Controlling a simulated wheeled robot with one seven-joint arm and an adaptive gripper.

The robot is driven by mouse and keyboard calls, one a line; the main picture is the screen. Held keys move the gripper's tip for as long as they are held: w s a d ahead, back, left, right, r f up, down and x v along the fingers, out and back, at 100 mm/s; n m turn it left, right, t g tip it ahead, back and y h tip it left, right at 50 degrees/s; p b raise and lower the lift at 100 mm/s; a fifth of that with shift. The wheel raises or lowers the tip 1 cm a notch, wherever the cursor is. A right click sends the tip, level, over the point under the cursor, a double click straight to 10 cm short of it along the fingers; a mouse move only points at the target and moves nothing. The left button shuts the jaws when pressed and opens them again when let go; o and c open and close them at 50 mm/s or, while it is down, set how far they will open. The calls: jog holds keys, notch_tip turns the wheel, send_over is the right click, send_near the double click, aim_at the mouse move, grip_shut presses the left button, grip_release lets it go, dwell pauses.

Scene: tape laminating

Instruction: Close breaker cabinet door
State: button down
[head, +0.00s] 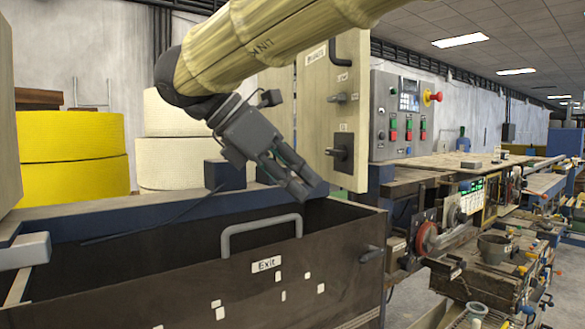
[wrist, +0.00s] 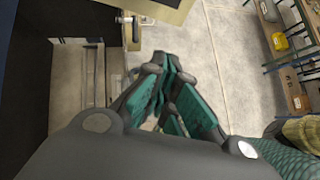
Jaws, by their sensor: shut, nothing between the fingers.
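A beige cabinet door panel (head: 325,85) stands upright right of centre in the head view, with a dark handle plate (head: 340,153) low on it and small labels. My gripper (head: 300,186) hangs in front of its lower left part, fingers pointing down and right. The fingers are together and empty; I cannot tell whether they touch the panel. In the wrist view my gripper (wrist: 162,62) is over bare floor, and a beige edge with a latch (wrist: 125,18) shows at the top left. The cabinet's inside is mostly hidden by my arm.
A dark open bin (head: 200,285) with a grey handle and an "Exit" label is below my gripper. A grey control box (head: 400,115) with a red knob stands to the right. Cluttered workbenches (head: 480,215) run along the right. Yellow rolls (head: 75,150) stand at left.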

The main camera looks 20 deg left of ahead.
jog(key=shift+w+d+f+p, duration=0.25)
jog(key=shift+w+d, duration=0.35)
jog(key=shift+d, duration=0.15)
jog(key=shift+w+d+f+p, duration=0.25)
jog(key=shift+w+d, duration=0.35)
jog(key=shift+d, duration=0.1)
jog(key=shift+w+d+f+p, duration=0.25)
jog(key=shift+w+d, duration=0.35)
jog(key=shift+d, duration=0.15)
